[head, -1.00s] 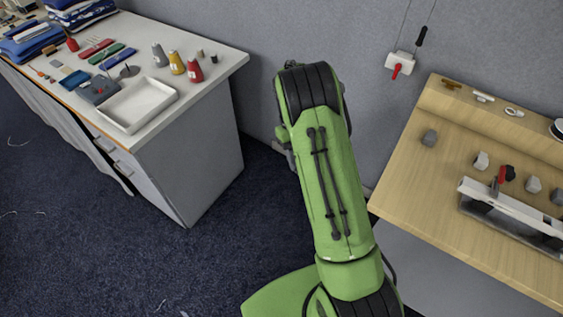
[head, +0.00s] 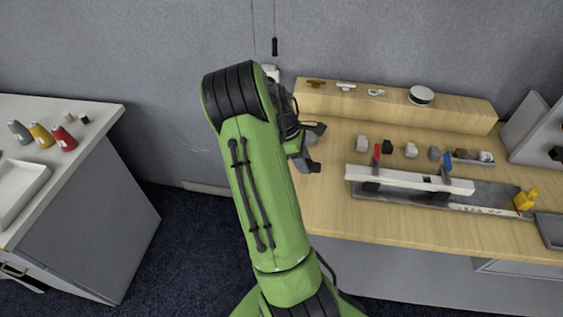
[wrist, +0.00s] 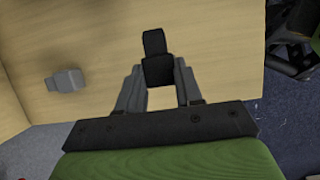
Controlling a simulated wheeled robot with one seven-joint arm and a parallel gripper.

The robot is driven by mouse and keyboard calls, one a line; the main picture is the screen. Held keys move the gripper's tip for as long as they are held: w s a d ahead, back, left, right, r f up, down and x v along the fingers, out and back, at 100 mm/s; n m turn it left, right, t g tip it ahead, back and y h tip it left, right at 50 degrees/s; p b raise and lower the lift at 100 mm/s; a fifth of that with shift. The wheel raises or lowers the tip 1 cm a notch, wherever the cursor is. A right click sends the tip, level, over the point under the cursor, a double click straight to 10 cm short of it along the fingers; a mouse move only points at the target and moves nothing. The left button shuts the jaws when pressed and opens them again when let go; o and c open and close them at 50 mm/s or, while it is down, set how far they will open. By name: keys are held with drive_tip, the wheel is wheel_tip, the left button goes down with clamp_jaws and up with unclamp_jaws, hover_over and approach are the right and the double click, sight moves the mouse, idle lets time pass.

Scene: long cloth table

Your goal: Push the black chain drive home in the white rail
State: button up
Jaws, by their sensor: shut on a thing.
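My gripper (wrist: 157,82) is shut on a black block-like piece in the wrist view, which I take for the chain drive (wrist: 154,45). Its far part sticks out beyond the fingertips, over bare wood. The white rail (head: 408,179) lies lengthwise on the wooden bench in the head view, over a grey tray, with a red-handled clamp (head: 377,153) near its left end and a blue-handled clamp (head: 446,168) near its right. My gripper is left of the rail, apart from it. My arm hides much of the gripper in the head view; the held piece is not clear there.
Several small blocks stand behind the rail, including a black one (head: 387,146). A grey block (wrist: 66,80) lies left of my gripper in the wrist view. A raised wooden shelf (head: 390,108) runs along the back. A yellow object (head: 526,199) stands at the right.

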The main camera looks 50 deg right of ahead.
sight(314, 165)
drive_tip(key=shift+r+p, duration=0.15)
drive_tip(key=shift+p, duration=0.3)
drive_tip(key=shift+s+d, duration=0.4)
drive_tip(key=shift+s, duration=0.45)
drive_tip(key=shift+s+d, duration=0.45)
drive_tip(key=shift+s, duration=0.4)
drive_tip(key=shift+s+d, duration=0.4)
drive_tip(key=shift+s, duration=0.45)
drive_tip(key=shift+p, duration=0.5)
drive_tip(key=shift+s+d, duration=0.45)
drive_tip(key=shift+s, duration=0.4)
drive_tip(key=shift+s+d, duration=0.4)
drive_tip(key=shift+s, duration=0.4)
drive_tip(key=o, duration=1.1)
drive_tip(key=p+v, duration=0.3)
drive_tip(key=v, duration=1.2)
drive_tip(key=shift+w+a+r, duration=0.1)
drive_tip(key=shift+w+r, duration=0.05)
drive_tip(key=shift+r, duration=0.05)
